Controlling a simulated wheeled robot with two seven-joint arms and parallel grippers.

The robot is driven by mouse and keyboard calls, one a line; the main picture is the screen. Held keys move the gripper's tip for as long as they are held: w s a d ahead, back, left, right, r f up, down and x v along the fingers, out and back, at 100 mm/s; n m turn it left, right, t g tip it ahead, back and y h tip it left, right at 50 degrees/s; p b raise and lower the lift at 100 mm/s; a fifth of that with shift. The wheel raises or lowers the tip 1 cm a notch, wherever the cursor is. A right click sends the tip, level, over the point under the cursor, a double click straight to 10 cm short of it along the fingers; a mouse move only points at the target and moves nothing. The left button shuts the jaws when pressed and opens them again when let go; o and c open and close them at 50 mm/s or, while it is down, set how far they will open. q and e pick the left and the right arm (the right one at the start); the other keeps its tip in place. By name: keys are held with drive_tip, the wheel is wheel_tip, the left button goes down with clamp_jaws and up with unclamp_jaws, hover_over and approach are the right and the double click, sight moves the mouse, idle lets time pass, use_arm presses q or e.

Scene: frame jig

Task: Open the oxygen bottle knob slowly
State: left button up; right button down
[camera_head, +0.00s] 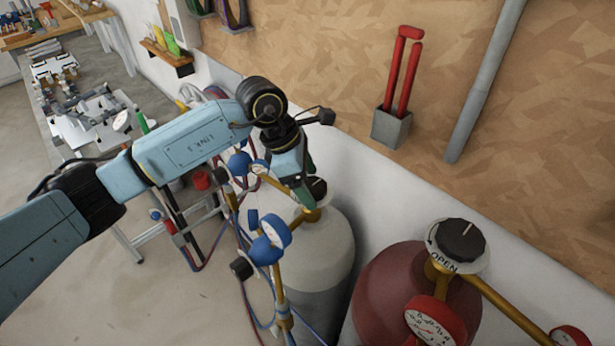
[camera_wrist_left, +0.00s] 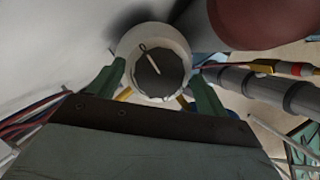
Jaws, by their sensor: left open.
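A pale grey bottle (camera_head: 325,250) with blue gauges stands at the wall, and I take it for the oxygen bottle. Its dark round knob (camera_head: 318,189) is on top, partly hidden by my left gripper (camera_head: 307,183) in the head view. In the left wrist view the knob (camera_wrist_left: 160,73) shows a pale pointer line and sits between the two green fingers of my left gripper (camera_wrist_left: 162,76). The fingers are open, one on each side, with visible gaps to the knob. My right gripper is not in view.
A dark red bottle (camera_head: 385,290) stands to the right with its own knob (camera_head: 461,240), a plate marked OPEN and a red gauge (camera_head: 435,322). A blue gauge (camera_head: 270,238) and hoses are close below my gripper. A grey holder (camera_head: 391,127) with red handles is on the wall.

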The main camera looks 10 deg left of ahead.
use_arm(q)
drive_tip(key=shift+c, duration=0.4)
drive_tip(key=c, duration=0.9)
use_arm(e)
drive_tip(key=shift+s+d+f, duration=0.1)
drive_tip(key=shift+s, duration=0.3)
use_arm(q)
drive_tip(key=shift+n, duration=0.3)
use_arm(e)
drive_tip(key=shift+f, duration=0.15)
use_arm(q)
drive_tip(key=shift+f+n+b, duration=0.1)
drive_tip(key=shift+n+b, duration=0.3)
drive_tip(key=shift+b, duration=0.15)
drive_tip(key=shift+s+n+t+y+b, duration=0.1)
drive_tip(key=shift+n+t+y+b, duration=0.25)
drive_tip(key=shift+n+b, duration=0.65)
drive_tip(key=shift+s+n+t+y+b, duration=0.15)
drive_tip(key=shift+n+t+b, duration=0.4)
drive_tip(key=shift+n, duration=0.75)
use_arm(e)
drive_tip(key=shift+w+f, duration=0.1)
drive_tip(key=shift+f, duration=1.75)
use_arm(q)
drive_tip(key=shift+w, duration=0.1)
drive_tip(key=o, duration=1)
